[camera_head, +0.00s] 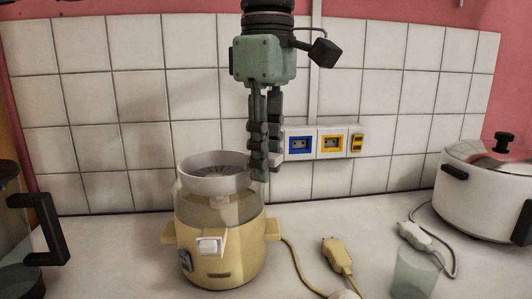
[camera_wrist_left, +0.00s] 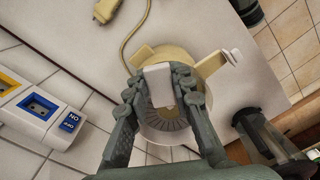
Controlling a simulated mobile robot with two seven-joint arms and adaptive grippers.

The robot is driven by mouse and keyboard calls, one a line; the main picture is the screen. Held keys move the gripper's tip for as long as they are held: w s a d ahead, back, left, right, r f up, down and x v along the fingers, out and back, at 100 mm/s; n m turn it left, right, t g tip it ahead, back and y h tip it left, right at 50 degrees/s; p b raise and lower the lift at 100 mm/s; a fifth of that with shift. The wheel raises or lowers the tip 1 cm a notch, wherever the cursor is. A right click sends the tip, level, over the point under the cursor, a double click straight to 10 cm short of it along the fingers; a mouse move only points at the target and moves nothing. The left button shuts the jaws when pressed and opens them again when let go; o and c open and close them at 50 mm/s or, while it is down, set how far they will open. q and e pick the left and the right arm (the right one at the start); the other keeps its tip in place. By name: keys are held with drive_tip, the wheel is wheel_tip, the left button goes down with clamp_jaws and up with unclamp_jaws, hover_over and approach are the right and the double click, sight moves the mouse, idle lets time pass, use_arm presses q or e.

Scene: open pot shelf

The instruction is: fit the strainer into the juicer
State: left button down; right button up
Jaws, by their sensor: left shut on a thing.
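The juicer (camera_head: 222,250) stands on the counter, with a cream-yellow base and a clear upper jar. It also shows in the wrist view (camera_wrist_left: 209,64). The pale strainer (camera_head: 213,184), a round ring with a ribbed dark bottom, is at the mouth of the jar, roughly level. I cannot tell whether it is fully seated. My left gripper (camera_head: 262,168) points down at the strainer's right side, shut on its white tab. In the left wrist view the tab (camera_wrist_left: 158,84) lies between the fingertips (camera_wrist_left: 158,90). My right gripper is not in view.
A yellow plug (camera_head: 338,256) on a cord lies right of the juicer. A clear glass (camera_head: 415,274) and a white pot (camera_head: 484,197) stand farther right. A dark-handled jug (camera_head: 20,240) is at the left edge. Wall sockets (camera_head: 324,144) are behind the gripper.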

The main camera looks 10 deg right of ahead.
use_arm(q)
drive_tip(key=shift+f+b, duration=0.6)
drive_tip(key=shift+f, duration=0.9)
drive_tip(key=shift+f, duration=0.5)
drive_tip(key=c, duration=1.2)
unclamp_jaws()
drive_tip(key=shift+r+p, duration=0.9)
drive_tip(key=shift+r, duration=3.1)
